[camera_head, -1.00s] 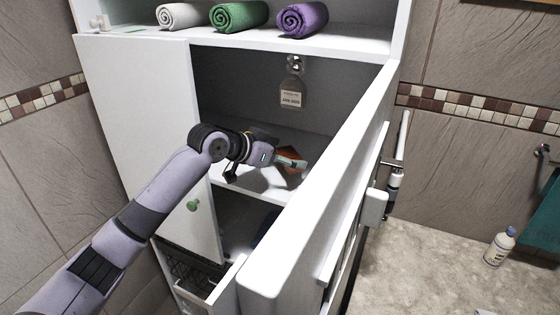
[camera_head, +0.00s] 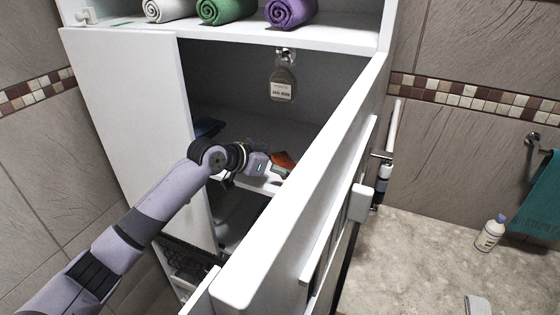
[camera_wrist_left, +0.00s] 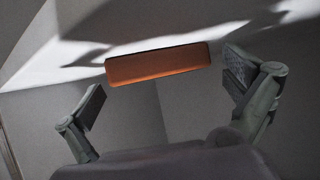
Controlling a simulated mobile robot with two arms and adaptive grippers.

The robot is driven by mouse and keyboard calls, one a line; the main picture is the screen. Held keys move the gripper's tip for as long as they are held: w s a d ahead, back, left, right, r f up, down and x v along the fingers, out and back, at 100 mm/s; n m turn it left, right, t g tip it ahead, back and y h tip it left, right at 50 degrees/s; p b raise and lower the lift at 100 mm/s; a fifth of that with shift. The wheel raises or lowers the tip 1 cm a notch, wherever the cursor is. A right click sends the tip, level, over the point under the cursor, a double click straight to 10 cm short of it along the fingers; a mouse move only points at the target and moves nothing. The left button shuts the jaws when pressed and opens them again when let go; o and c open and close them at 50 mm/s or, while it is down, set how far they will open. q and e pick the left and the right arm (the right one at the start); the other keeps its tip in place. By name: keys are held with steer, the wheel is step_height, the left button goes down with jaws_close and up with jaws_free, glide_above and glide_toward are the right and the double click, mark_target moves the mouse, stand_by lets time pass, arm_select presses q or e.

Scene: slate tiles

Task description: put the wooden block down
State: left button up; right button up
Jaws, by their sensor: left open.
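The wooden block (camera_head: 284,160), orange-brown, is inside the open white cabinet at the middle shelf (camera_head: 258,183). My left gripper (camera_head: 275,169) is in the cabinet opening, right beside the block, and partly hides it. In the left wrist view the block (camera_wrist_left: 157,64) is a long bar lying crosswise just beyond the tips of the open fingers (camera_wrist_left: 165,84). A gap shows between the block and each finger. Whether the block's underside rests fully on the shelf cannot be told. My right gripper is not in view.
The open cabinet door (camera_head: 300,190) stands close to the right of my left gripper. A dark blue item (camera_head: 208,128) lies on the shelf at left. Rolled towels (camera_head: 227,9) sit on top. A bottle (camera_head: 490,233) stands on the floor.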

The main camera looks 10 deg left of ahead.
arm_select(q)
steer(key=shift+s+a+r, duration=0.1)
steer(key=shift+s+a, duration=0.05)
steer(key=shift+a, duration=0.05)
steer(key=b+v, duration=0.3)
steer(key=v, duration=0.7)
steer(key=shift+s, duration=0.15)
steer(key=shift+s+a+r, duration=0.3)
steer(key=shift+s+r, duration=0.1)
steer(key=shift+s, duration=0.05)
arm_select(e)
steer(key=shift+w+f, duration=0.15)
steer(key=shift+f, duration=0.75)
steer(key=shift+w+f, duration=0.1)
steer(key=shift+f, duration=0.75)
